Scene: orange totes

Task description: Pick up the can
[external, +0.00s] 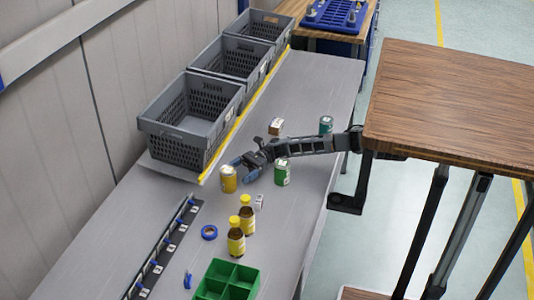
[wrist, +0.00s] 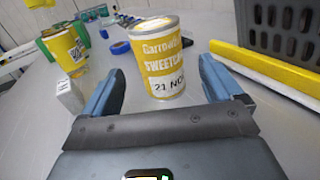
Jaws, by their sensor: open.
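A yellow can (external: 228,182) with a pale top stands upright on the grey table. In the wrist view the yellow can (wrist: 162,57) shows a sweetcorn label and stands ahead of my gripper, between the lines of the two fingers. My gripper (external: 244,163) is low over the table, just beside this can. In the wrist view my gripper (wrist: 161,72) has its blue fingers wide apart with nothing held. I cannot tell how far the can is between the fingertips. A green can (external: 282,174) stands to the right, and a teal can (external: 326,125) farther back.
Grey crates (external: 178,125) line the back left behind a yellow strip (external: 222,150). Yellow-capped bottles (external: 236,240), a small white box (external: 259,201), blue tape (external: 209,232) and a green tray (external: 238,285) lie nearer the front. A brown box (external: 275,127) stands behind my arm.

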